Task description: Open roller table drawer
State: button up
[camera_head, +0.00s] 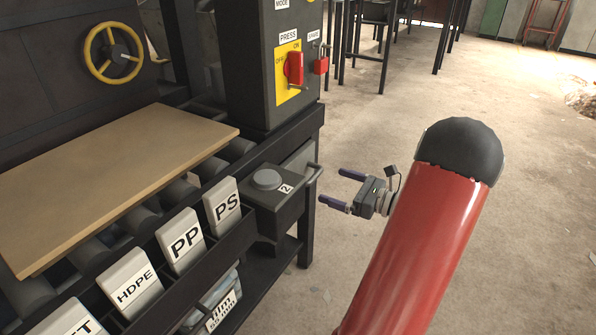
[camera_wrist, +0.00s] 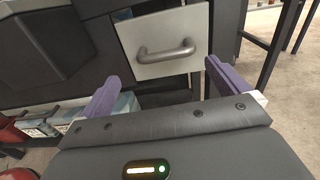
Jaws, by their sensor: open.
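The roller table (camera_head: 262,148) stands at the left in the head view. Its drawer shows in the wrist view as a light grey front (camera_wrist: 148,66) with a curved metal bar handle (camera_wrist: 166,51). In the head view the handle (camera_head: 316,173) juts out at the table's right end, by the box marked 2. The drawer front looks flush or nearly so; I cannot tell exactly. My gripper (camera_head: 335,189) is open and empty, to the right of the handle and apart from it. In the wrist view my gripper (camera_wrist: 160,90) has its purple fingers spread, with the handle beyond them.
A board (camera_head: 110,180) lies on the rollers. A control column (camera_head: 262,70) with a red switch rises behind the handle. The floor (camera_head: 480,240) at the right is clear.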

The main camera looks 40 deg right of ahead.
aim_at(315, 174)
jog(key=shift+m, duration=0.3)
jog(key=x, duration=0.5)
jog(key=d+x, duration=0.1)
jog(key=x, duration=0.1)
jog(key=shift+w+a, duration=0.2)
jog(key=shift+w, duration=0.25)
